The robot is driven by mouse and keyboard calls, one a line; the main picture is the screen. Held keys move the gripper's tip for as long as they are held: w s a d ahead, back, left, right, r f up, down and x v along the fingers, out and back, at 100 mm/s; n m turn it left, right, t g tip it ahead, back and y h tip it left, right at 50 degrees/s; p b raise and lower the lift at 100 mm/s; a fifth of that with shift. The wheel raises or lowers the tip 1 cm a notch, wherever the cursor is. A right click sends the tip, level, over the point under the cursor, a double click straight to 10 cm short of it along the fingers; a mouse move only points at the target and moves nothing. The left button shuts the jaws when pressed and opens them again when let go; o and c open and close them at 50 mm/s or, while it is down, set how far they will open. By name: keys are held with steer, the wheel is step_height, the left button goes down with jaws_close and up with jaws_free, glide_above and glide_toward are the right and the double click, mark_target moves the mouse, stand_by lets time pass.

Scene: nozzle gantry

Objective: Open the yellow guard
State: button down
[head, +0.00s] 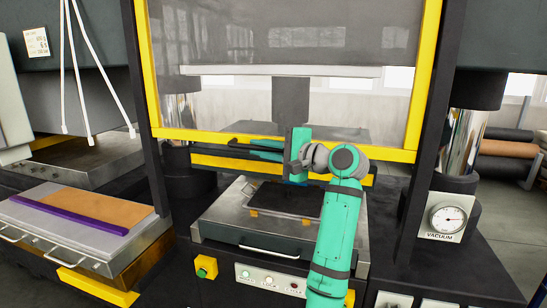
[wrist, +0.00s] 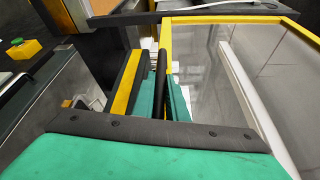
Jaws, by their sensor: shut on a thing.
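The yellow guard (head: 423,80) is an upright yellow frame around a clear pane, standing across the front of the press in the head view. In the wrist view its yellow edge (wrist: 230,19) and pane fill the right side. My gripper (head: 284,150) is at the guard's lower bar, near the middle. In the wrist view my gripper (wrist: 163,98) has its teal fingers on both sides of a black bar handle (wrist: 161,70), shut on it. The handle runs alongside the guard's yellow edge. My wrist hides part of the lower bar in the head view.
Below the guard is a yellow-and-black crossbar (head: 215,164). A metal tray (head: 222,213) with a dark sheet sits in front of the press. A panel with buttons (head: 268,279) is under it. A vacuum gauge (head: 447,221) stands at right, and a side table (head: 40,240) at left.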

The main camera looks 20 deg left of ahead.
steer(key=shift+r, duration=0.15)
steer(key=c, duration=1.8)
jaws_free()
steer(key=shift+o, duration=0.2)
steer(key=f+v, duration=0.1)
steer(key=v, duration=0.9)
steer(key=shift+s+d+r, duration=0.2)
steer(key=shift+d+r, duration=0.2)
steer(key=shift+r, duration=0.1)
